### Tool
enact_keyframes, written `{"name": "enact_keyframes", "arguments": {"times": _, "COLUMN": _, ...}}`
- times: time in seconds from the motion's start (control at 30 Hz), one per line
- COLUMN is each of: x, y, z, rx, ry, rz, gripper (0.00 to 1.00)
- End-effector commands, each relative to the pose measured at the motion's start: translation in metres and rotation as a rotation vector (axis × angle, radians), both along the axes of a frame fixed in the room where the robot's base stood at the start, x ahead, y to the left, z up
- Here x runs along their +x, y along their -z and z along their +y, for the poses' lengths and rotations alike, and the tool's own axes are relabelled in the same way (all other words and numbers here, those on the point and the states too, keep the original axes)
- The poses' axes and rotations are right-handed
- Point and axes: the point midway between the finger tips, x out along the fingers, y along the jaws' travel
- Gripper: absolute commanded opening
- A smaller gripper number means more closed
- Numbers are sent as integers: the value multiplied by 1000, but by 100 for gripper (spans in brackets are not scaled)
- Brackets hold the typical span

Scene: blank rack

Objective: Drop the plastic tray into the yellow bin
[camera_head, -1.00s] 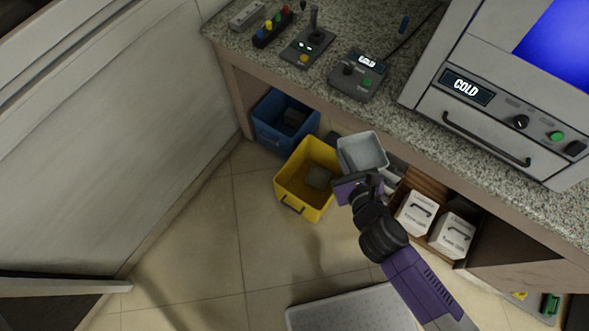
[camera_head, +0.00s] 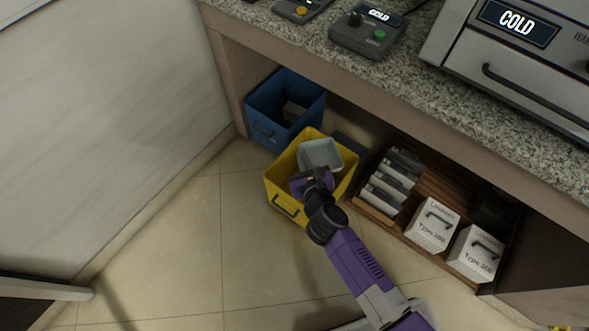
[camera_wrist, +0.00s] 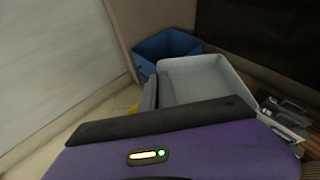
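The plastic tray (camera_head: 320,154) is light grey and shallow. My gripper (camera_head: 313,176) is shut on its near side, though the fingertips are hidden. The yellow bin (camera_head: 283,202) stands on the floor, and the tray is over or within its opening; its exact height relative to the rim is hard to tell. In the wrist view the tray (camera_wrist: 205,80) extends past the purple gripper body, tilted, with its hollow showing. Only a sliver of the yellow bin (camera_wrist: 134,108) shows there.
A blue bin (camera_head: 262,124) with a dark item stands behind the yellow bin. A wooden rack (camera_head: 440,188) with grey items and white boxes (camera_head: 432,226) is to the right, under the granite counter (camera_head: 440,110). Floor at left is clear.

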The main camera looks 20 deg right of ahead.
Motion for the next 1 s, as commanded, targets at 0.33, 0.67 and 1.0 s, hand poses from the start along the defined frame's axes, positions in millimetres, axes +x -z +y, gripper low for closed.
{"name": "enact_keyframes", "arguments": {"times": 0.33, "x": 47, "y": 91, "z": 6, "rx": -14, "ry": 17, "rz": -8, "gripper": 0}}
{"name": "enact_keyframes", "arguments": {"times": 0.67, "x": 64, "y": 111, "z": 6, "rx": -25, "ry": 21, "rz": -12, "gripper": 0}}
{"name": "enact_keyframes", "arguments": {"times": 1.0, "x": 63, "y": 133, "z": 6, "rx": -25, "ry": 20, "rz": -11, "gripper": 0}}
